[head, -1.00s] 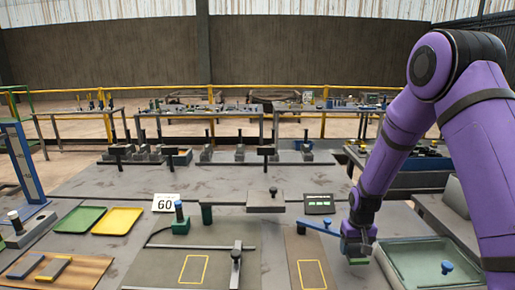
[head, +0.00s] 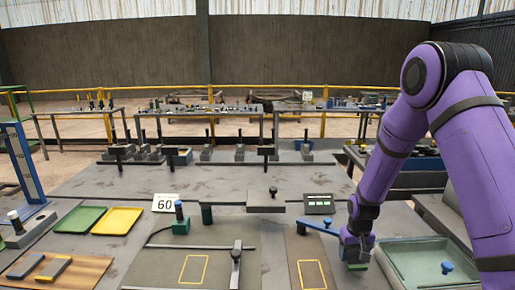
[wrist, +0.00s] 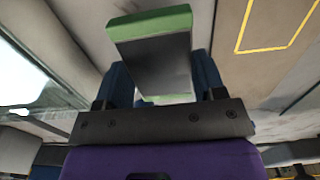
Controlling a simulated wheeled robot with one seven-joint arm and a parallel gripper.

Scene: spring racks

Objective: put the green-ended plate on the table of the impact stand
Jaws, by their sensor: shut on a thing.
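The green-ended plate (wrist: 155,62) is a dark grey block with green ends. My gripper (wrist: 161,74) is shut on it, with one blue finger at each side. In the head view, my gripper (head: 356,254) points down at the front right, and a green end of the plate (head: 357,266) shows below it. Any gap beneath the plate is hard to judge. I cannot tell for certain which fixture is the impact stand. A brown board with a yellow outline (head: 309,251) lies just left of my gripper.
A pale green tray (head: 388,262) with a blue knob is close on the right. A blue bar (head: 318,227) reaches near my gripper. A dark board with a yellow outline (head: 165,262) and a clamp post (head: 236,265) lie further left. Green (head: 80,219) and yellow (head: 117,221) trays sit beyond.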

